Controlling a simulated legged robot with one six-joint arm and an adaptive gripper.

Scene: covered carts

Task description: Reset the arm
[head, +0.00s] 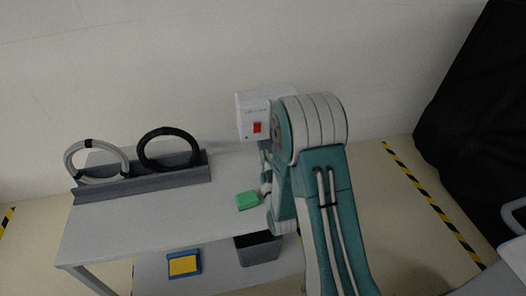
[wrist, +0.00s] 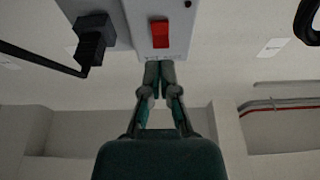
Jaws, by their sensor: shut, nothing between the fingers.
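My gripper (wrist: 160,68) is shut and empty in the wrist view. Its fingertips are just below a red switch (wrist: 160,34) on the face of a pale box (wrist: 135,12); I cannot tell whether they touch the box. In the head view the white box (head: 251,104) with its red switch (head: 257,127) stands at the back of the cart, partly behind my arm. My arm is bent there, and its links hide much of the gripper.
A grey cart (head: 140,222) holds a grey rack (head: 150,184) with a pale ring (head: 69,163), a black ring (head: 141,150) and a green block (head: 247,200). Its lower shelf has a blue-and-yellow item (head: 184,265) and a dark bin (head: 258,250). A black plug (wrist: 92,38) sits in the box.

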